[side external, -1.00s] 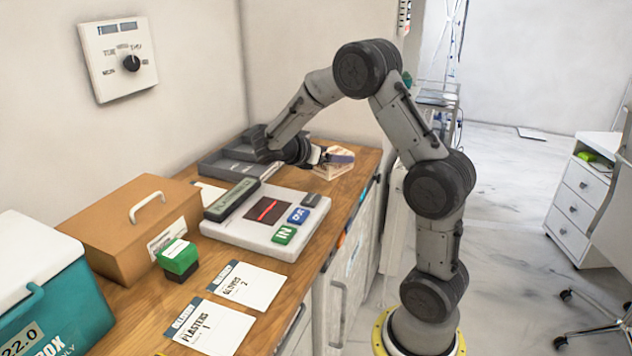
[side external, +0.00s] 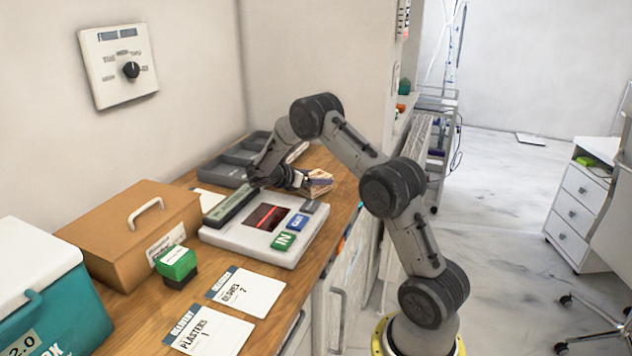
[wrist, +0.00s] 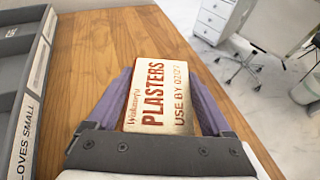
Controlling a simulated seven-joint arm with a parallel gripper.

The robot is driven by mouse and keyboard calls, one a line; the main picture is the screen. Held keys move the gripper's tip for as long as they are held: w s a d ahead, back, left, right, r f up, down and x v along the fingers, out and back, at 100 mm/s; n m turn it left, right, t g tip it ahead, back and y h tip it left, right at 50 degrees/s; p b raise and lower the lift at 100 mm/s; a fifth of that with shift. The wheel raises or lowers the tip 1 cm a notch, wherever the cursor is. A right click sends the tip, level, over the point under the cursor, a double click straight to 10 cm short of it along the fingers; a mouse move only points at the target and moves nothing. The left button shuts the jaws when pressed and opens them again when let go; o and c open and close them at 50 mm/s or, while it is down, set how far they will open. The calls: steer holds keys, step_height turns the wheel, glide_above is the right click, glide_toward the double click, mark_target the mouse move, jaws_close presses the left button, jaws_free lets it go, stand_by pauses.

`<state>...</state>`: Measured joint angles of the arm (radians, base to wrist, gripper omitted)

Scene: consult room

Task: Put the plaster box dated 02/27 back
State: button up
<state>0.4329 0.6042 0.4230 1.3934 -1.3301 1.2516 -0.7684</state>
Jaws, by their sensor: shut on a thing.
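The plaster box (wrist: 162,97) is cream with red-brown lettering reading "PLASTERS" and "USE BY 02/27" in the wrist view. My gripper (wrist: 163,90) is shut on it, with a purple finger along each side. In the side view the box (side external: 318,182) is held at the end of my gripper (side external: 312,182), near the counter's right edge and just behind the scanner-like device (side external: 235,235). The grey compartment tray (side external: 222,172) stands at the back of the counter; its edge label in the wrist view reads "GLOVES SMALL" (wrist: 22,135).
The device has a dark window with a red line, and green "IN" (side external: 284,241) and blue (side external: 297,222) buttons. Delivery cards for plasters (side external: 208,330) and gloves (side external: 246,290) lie in front. A brown box (side external: 125,240), green stamp-like block (side external: 177,263) and teal cooler (side external: 70,310) stand left.

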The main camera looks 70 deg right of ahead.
steer(key=shift+f, duration=0.65)
steer(key=shift+f, duration=0.1)
steer(key=o, duration=1.2)
steer(key=shift+c, duration=0.2)
